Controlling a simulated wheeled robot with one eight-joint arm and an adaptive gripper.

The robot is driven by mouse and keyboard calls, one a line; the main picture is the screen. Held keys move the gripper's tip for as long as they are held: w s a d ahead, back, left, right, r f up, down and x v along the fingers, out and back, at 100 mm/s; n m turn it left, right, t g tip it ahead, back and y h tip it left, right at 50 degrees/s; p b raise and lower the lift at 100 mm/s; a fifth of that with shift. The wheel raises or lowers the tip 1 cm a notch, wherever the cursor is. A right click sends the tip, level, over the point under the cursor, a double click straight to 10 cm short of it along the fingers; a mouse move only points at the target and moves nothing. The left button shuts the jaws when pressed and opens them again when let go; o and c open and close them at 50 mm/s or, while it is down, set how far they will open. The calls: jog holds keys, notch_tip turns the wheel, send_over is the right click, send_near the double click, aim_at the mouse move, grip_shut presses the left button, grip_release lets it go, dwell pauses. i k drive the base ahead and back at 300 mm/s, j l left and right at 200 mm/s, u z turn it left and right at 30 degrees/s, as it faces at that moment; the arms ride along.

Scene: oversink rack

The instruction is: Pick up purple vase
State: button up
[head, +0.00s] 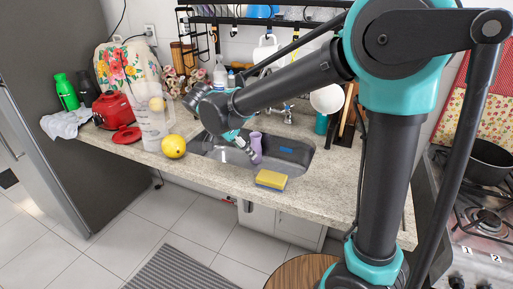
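The purple vase (256,148) stands in the sink basin (294,150), left of the middle, and looks upright. My gripper (242,143) reaches down from my arm just left of the vase, its tip close to the vase's side. It is small and partly blurred in this view. I cannot tell whether the fingers touch the vase or whether they are open or shut.
A yellow-and-blue sponge (271,180) lies on the counter's front edge. A lemon (174,146) and a clear pitcher (152,125) stand left of the sink. A teal cup (321,123) and the tap (287,113) are behind it. The stove (478,220) is far right.

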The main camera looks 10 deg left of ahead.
aim_at(256, 148)
jog(key=i+j+z, duration=0.2)
jog(key=j, duration=0.25)
jog(key=j+z, duration=0.15)
jog(key=j, duration=0.25)
jog(key=i+j+z, duration=0.2)
jog(key=j, duration=0.3)
jog(key=k, duration=0.1)
